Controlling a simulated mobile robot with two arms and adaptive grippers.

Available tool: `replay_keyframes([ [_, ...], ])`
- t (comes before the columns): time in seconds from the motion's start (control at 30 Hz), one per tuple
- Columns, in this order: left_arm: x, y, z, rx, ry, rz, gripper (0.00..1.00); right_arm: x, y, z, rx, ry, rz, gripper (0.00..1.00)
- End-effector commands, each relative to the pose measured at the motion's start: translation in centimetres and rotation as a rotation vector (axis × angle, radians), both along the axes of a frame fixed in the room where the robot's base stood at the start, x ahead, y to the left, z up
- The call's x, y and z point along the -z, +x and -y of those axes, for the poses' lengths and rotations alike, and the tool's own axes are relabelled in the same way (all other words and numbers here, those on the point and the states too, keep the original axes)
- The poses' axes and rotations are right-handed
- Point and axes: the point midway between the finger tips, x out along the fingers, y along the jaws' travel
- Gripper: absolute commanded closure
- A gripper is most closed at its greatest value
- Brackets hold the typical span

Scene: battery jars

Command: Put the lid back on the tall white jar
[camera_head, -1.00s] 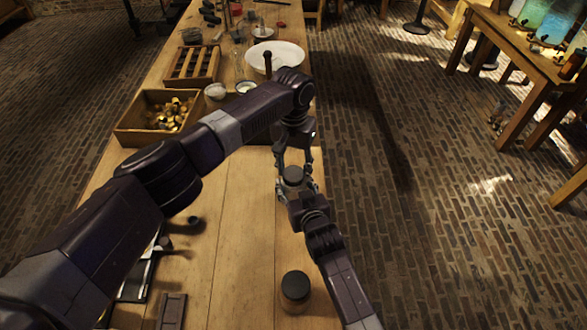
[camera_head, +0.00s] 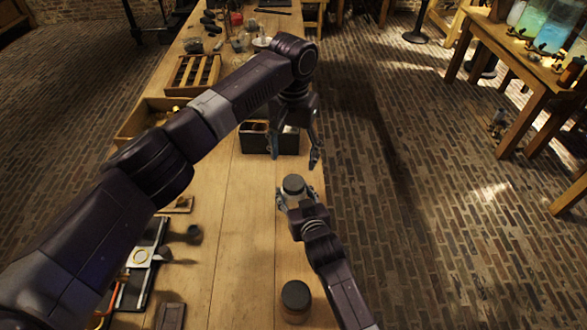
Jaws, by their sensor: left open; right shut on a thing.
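A pale jar (camera_head: 294,199) stands near the table's right edge with a dark round lid (camera_head: 293,184) on its top. The lid looks level; its seam is too small to judge. My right gripper (camera_head: 296,197) is shut around the jar's body from the near side and hides part of it. My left gripper (camera_head: 295,159) is open and empty, fingers pointing down, above and beyond the lid and apart from it. A second jar (camera_head: 295,311) with a dark top (camera_head: 295,293) stands nearer on the table.
A dark box (camera_head: 285,143) lies beyond the jar, partly behind my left gripper. A wooden tray (camera_head: 137,122) and a slotted rack (camera_head: 188,76) are at the left. Dark trays (camera_head: 133,287) lie at the near left. The middle of the wooden table (camera_head: 235,235) is clear.

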Motion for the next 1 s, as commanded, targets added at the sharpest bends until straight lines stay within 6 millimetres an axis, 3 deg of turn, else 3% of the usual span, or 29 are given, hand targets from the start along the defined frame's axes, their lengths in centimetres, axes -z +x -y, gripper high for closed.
replay_keyframes([
  [0.2, -2.7, 0.0, 0.0, 0.0, 0.0, 0.001, 0.37, -0.1, 0.0, 0.0, 0.0, 0.0, 0.001, 1.0],
  [0.53, -3.1, 0.0, 0.0, 0.001, 0.0, 0.0, 0.37, -0.1, 0.0, 0.0, 0.0, 0.0, 0.001, 1.0],
  [0.57, -3.1, 0.0, 0.0, 0.001, 0.0, 0.0, 0.37, -0.1, 0.0, 0.0, 0.0, 0.0, 0.001, 0.5],
  [0.73, -3.0, 0.0, 0.0, 0.001, 0.0, 0.0, 0.37, 0.0, 0.0, 0.0, 0.0, 0.0, 0.001, 0.31],
  [1.0, -3.0, 0.0, 0.0, 0.001, 0.0, 0.0, 0.37, 0.0, 0.0, 0.0, 0.0, 0.0, 0.0, 0.31],
])
